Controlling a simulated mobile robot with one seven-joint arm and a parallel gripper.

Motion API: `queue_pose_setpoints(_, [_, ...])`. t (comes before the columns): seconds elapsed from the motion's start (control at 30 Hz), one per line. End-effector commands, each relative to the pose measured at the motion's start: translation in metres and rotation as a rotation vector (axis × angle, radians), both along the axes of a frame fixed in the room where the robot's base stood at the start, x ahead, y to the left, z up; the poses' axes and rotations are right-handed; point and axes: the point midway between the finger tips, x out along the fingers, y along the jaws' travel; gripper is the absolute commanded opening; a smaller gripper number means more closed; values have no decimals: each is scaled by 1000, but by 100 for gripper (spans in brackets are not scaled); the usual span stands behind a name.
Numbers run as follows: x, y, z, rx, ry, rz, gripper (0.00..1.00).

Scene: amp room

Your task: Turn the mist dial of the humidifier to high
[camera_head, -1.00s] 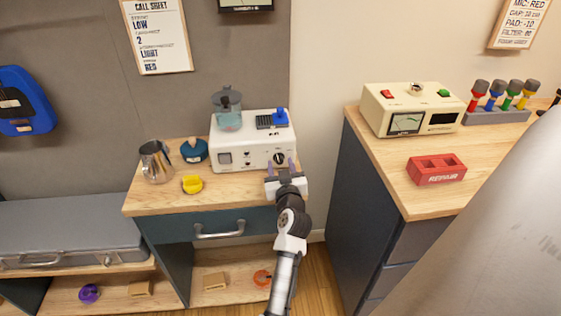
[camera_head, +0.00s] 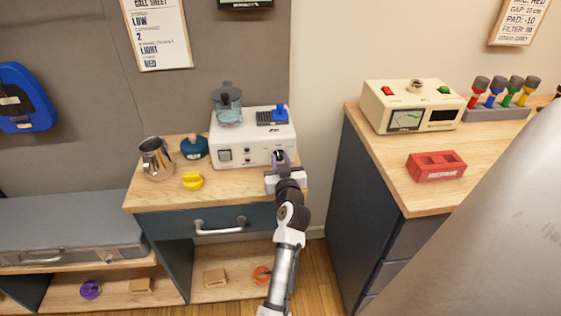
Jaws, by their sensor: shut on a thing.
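The humidifier (camera_head: 236,154) is a white box on the small wooden cabinet, with a clear bluish tank and dark cap (camera_head: 228,104) at its top left and a blue part at its top right. The dark round mist dial (camera_head: 279,155) is on the right of its front face.
A steel pitcher (camera_head: 155,158), a blue round container (camera_head: 194,147) and a yellow piece (camera_head: 193,181) stand left of the humidifier. The right counter holds a cream meter box (camera_head: 413,107), a red repair block (camera_head: 436,166) and a rack of coloured plugs (camera_head: 497,113).

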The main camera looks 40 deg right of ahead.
Motion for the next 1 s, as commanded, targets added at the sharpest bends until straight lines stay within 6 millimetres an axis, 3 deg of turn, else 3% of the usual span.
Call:
queue_pose_setpoints(0.7, [0, 0, -1, 356, -216, 0, 0])
queue_pose_setpoints(1.0, [0, 0, -1, 429, -261, 0, 0])
